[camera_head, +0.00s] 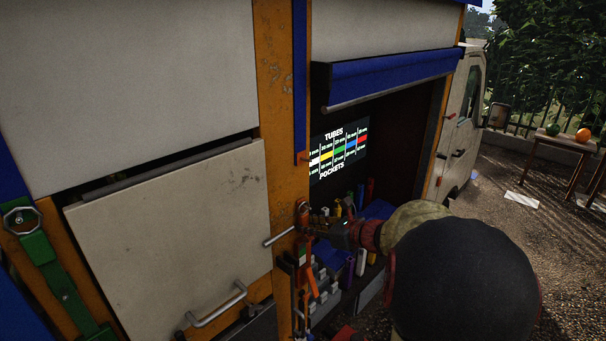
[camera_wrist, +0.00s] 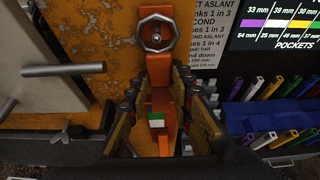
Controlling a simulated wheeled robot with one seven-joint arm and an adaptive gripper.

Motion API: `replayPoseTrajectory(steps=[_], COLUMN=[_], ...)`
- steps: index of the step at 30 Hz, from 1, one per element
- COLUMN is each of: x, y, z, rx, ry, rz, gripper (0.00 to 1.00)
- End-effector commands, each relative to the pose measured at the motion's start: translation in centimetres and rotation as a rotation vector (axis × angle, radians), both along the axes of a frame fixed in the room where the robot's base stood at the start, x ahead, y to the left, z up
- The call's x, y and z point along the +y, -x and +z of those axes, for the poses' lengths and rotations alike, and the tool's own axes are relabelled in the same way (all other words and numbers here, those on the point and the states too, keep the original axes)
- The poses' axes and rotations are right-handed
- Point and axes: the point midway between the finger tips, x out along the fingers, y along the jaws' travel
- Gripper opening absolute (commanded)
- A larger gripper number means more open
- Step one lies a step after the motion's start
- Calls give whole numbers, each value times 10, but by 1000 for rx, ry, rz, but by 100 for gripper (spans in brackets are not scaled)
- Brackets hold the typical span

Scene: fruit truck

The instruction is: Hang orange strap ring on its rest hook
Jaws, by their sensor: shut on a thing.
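The orange strap (camera_wrist: 159,68) runs upright along the orange post, with an eight-sided metal ring (camera_wrist: 157,33) at its top end. A small dark knob shows inside the ring; I cannot tell whether it is the rest hook or whether the ring hangs on it. My gripper (camera_wrist: 160,92) is shut on the orange strap below the ring, its fingers on either side. In the head view my gripper (camera_head: 318,228) is at the post beside the truck's opening, and the strap (camera_head: 303,247) is partly hidden there.
A metal bar (camera_wrist: 62,71) sticks out left of the strap, near my gripper. A green strap with a ring (camera_head: 22,218) is at far left. A white hatch panel with a handle (camera_head: 216,304) stands left of the post. Coloured tubes (camera_wrist: 275,88) stand at right.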

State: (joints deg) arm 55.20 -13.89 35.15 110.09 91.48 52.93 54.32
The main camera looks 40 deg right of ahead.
Motion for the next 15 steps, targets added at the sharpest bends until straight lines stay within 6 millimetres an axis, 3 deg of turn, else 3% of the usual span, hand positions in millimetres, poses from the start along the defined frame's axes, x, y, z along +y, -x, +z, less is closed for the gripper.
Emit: replayPoseTrajectory(steps=[1,2,12,15], x=[0,0,0,0], y=[0,0,0,0], z=[0,0,0,0], rx=[0,0,0,0], ry=[0,0,0,0], rz=[0,0,0,0], gripper=[0,23,42,44])
